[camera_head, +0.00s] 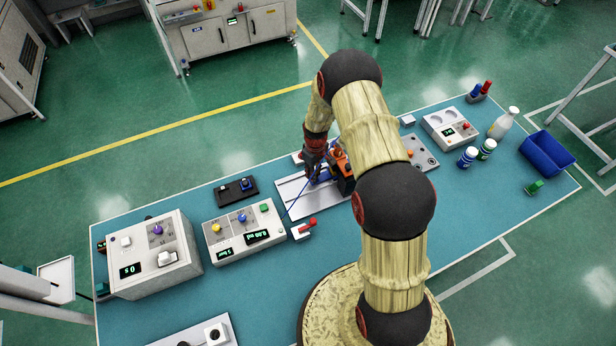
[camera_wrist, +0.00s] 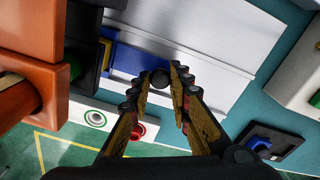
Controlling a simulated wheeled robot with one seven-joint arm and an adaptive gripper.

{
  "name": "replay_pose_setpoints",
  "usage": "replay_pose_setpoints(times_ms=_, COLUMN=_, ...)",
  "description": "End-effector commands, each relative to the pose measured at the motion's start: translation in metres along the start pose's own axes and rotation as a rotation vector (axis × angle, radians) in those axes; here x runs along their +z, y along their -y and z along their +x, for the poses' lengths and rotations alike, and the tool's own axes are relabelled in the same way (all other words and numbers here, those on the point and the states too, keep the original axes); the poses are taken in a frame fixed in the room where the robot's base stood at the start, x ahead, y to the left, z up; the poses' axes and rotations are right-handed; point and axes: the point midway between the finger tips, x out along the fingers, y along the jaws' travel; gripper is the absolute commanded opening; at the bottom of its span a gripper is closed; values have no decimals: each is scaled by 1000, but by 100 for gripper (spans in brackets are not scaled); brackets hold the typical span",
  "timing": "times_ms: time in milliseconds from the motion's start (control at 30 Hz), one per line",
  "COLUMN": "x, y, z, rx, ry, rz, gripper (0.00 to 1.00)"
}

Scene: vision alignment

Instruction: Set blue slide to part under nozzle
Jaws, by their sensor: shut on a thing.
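The blue slide (camera_wrist: 128,60) lies on a pale metal plate (camera_wrist: 215,50) in the wrist view, with a dark round knob (camera_wrist: 160,77) at its near end. My gripper (camera_wrist: 160,82) is shut on this knob, one finger on each side. A small yellow piece (camera_wrist: 105,48) shows at the slide's left end, beside a black block. In the head view my gripper (camera_head: 313,172) is at the orange and black fixture (camera_head: 342,163), and a bit of blue slide (camera_head: 324,174) shows next to it. I cannot make out the nozzle tip or the part under it.
An orange body (camera_wrist: 30,85) and a black upright stand close to the left of my fingers. A red button (camera_wrist: 138,131) is near them. A control box (camera_head: 243,232) stands left of the plate, and a small base with a red lever (camera_head: 308,226) sits at its front.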

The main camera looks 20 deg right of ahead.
Motion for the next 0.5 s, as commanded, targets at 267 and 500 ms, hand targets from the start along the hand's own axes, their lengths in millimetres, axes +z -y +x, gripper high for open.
replay_pose_setpoints(times_ms=267, x=1, y=-2, z=-1, rx=2, ry=-1, rz=1, gripper=25)
replay_pose_setpoints(times_ms=500, x=0, y=-1, z=0, rx=1, ry=0, rz=1, gripper=38)
